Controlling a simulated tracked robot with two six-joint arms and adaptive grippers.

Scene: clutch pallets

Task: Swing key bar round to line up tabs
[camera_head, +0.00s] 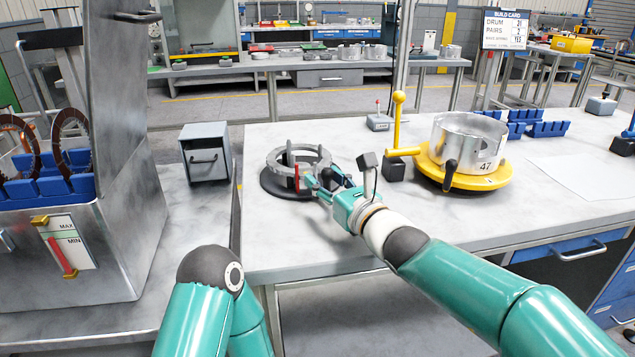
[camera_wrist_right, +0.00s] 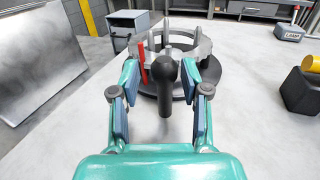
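A silver ring fixture (camera_head: 317,156) with upright posts stands on a round black base (camera_head: 272,187) on the table. It also shows in the wrist view (camera_wrist_right: 199,49). A red upright marker (camera_wrist_right: 143,62) is at its left side there. A black bar with a rounded knob (camera_wrist_right: 166,85) sticks out from the fixture toward my wrist camera; I take it for the key bar. My right gripper (camera_head: 318,182) is at the fixture's near right side. Its fingers are open on either side of the bar, with gaps visible. Tab alignment cannot be told. My left gripper is out of view.
A yellow turntable (camera_head: 470,181) carrying a metal drum (camera_head: 468,140) stands to the right, with a yellow-knobbed lever (camera_head: 398,115) beside it. A small grey box (camera_head: 205,153) is left of the fixture. A lamp box (camera_head: 379,122) stands behind. The table front is clear.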

